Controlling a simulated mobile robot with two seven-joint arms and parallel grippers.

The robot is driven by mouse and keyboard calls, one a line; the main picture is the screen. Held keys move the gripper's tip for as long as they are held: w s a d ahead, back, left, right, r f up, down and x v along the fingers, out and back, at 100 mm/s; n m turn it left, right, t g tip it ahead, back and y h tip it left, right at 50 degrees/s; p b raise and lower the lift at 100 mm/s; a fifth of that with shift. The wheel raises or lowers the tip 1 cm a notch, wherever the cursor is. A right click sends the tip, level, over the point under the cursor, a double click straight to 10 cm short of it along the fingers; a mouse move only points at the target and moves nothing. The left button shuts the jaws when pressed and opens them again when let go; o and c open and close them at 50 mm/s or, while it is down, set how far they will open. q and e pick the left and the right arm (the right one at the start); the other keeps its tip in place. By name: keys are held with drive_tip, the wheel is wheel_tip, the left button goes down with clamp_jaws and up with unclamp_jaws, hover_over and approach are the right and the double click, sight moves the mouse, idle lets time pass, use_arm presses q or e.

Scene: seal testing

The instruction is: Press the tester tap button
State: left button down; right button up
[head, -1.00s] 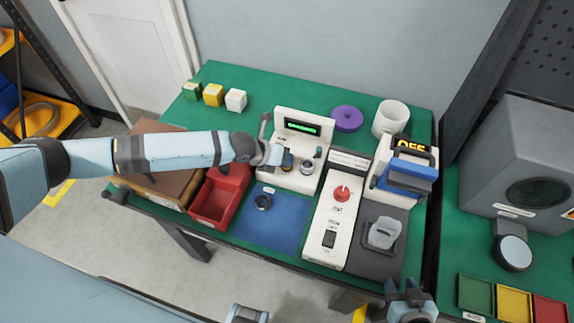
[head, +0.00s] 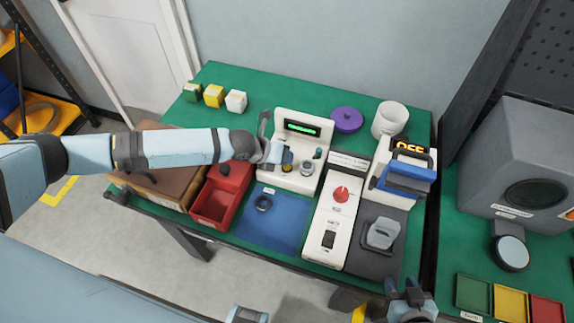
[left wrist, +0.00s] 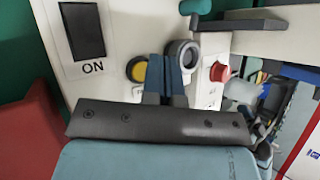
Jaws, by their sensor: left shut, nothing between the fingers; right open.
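The tester (head: 302,127) is a white machine with a lit green display at the back of the green table. A round yellow button (left wrist: 137,68) sits on it, left of a grey ring-shaped fitting (left wrist: 183,54). The button also shows as a small gold spot in the head view (head: 288,157). My left gripper (head: 276,152) is shut and empty over the tester's left part. In the left wrist view its blue fingers (left wrist: 165,72) lie between the button and the ring, partly overlapping both; contact cannot be told. My right gripper (head: 408,292) is open near the front right corner.
A red bin (head: 208,207) and a blue mat (head: 272,228) with a dark ring lie in front. A white unit with a red knob (head: 341,194) and a blue-handled device (head: 405,177) stand to the right. Small boxes (head: 214,95) stand behind left.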

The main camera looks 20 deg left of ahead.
use_arm(q)
drive_tip(key=shift+r+p, duration=1.8)
drive_tip(key=shift+r, duration=0.75)
use_arm(e)
drive_tip(key=shift+r, duration=1.85)
drive_tip(key=shift+f, duration=0.1)
